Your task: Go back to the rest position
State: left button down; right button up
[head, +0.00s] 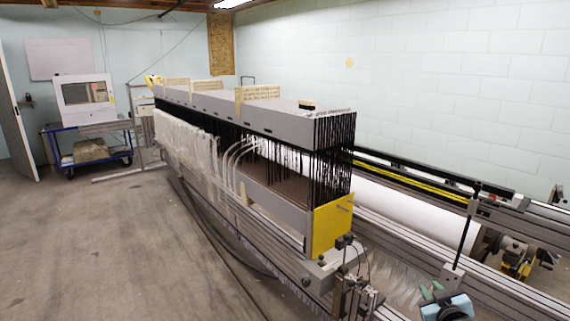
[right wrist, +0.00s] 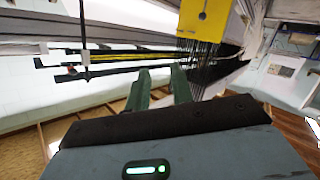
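My right gripper (head: 431,289) is low at the right of the head view, in front of the loom's near end. Its two green fingers also show in the right wrist view (right wrist: 161,72), apart with nothing between them. My left gripper is in neither view. The long warp-threading machine (head: 270,119) stands in the middle of the head view, with a grey top beam, rows of dark hanging wires and white threads along its left side. Its yellow end plate (head: 332,226) faces me and also shows at the top of the right wrist view (right wrist: 205,18).
A white roller (head: 415,209) and metal rails lie right of the machine, near my right gripper. A thin black upright post (head: 465,240) stands close to the gripper. A blue cart (head: 60,150) with a white box stands far left. The floor (head: 100,240) at left is clear.

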jog(key=s+a+f+g+y, duration=0.1)
jog(key=s+a+f+g, duration=0.1)
jog(key=s+a+f, duration=0.5)
jog(key=s+a+f+g+y, duration=0.1)
jog(key=s+a+f, duration=0.2)
jog(key=s+f, duration=0.75)
jog(key=s+a+f+g, duration=0.1)
jog(key=s+a, duration=0.2)
jog(key=s, duration=0.6)
jog(key=s+a+f+g+y, duration=0.1)
jog(key=s+a, duration=0.1)
jog(key=s, duration=0.7)
jog(key=s+a+f+m+g, duration=0.1)
jog(key=s+a, duration=0.2)
jog(key=s, duration=0.7)
jog(key=shift+a+y, duration=0.3)
jog(key=shift+a, duration=0.05)
jog(key=shift+s+f, duration=0.1)
